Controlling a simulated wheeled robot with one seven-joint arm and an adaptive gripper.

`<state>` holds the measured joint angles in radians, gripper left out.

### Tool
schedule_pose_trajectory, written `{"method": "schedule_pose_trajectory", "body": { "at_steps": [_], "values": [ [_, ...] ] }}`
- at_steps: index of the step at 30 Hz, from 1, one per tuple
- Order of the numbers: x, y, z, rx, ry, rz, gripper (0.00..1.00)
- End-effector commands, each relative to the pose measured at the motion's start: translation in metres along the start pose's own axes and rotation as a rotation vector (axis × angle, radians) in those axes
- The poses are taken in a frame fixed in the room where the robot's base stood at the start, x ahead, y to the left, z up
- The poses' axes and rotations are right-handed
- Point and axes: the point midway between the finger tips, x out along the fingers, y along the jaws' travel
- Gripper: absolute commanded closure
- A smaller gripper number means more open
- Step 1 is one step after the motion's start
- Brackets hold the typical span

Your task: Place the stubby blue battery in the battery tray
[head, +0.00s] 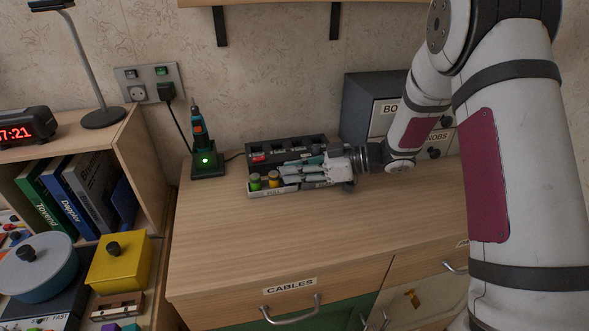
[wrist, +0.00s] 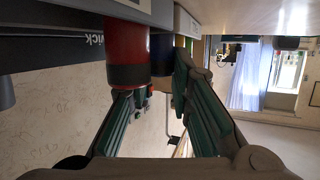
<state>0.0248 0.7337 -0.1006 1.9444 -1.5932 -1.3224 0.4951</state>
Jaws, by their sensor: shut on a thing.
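My gripper (head: 290,173) reaches in from the right, low over the battery tray (head: 272,193). The tray sits on the wooden cabinet top and holds a green battery (head: 255,182) and a yellow battery (head: 273,179) upright at its left end. In the wrist view, which is upside down, my gripper (wrist: 162,82) is shut on the dark blue battery (wrist: 162,54), upright between the fingertips. A larger red battery (wrist: 127,45) with a dark end stands close beside it. The gripper hides the blue battery in the head view. I cannot tell whether its base touches the tray floor.
A dark charger (head: 290,148) with slots and a red part stands right behind the tray. A screwdriver in a lit stand (head: 205,160) is left of it, with a grey drawer box (head: 375,105) at the right. The front of the cabinet top (head: 300,235) is clear.

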Motion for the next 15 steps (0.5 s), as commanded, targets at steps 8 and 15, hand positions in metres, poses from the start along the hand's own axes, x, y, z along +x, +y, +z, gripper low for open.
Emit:
{"method": "schedule_pose_trajectory", "body": {
  "at_steps": [8,15],
  "values": [
    [0.0006,0.0000,0.0030,0.001,-0.001,0.000,0.60],
    [0.0002,0.0001,0.0024,0.001,-0.002,0.001,0.60]
  ]
}}
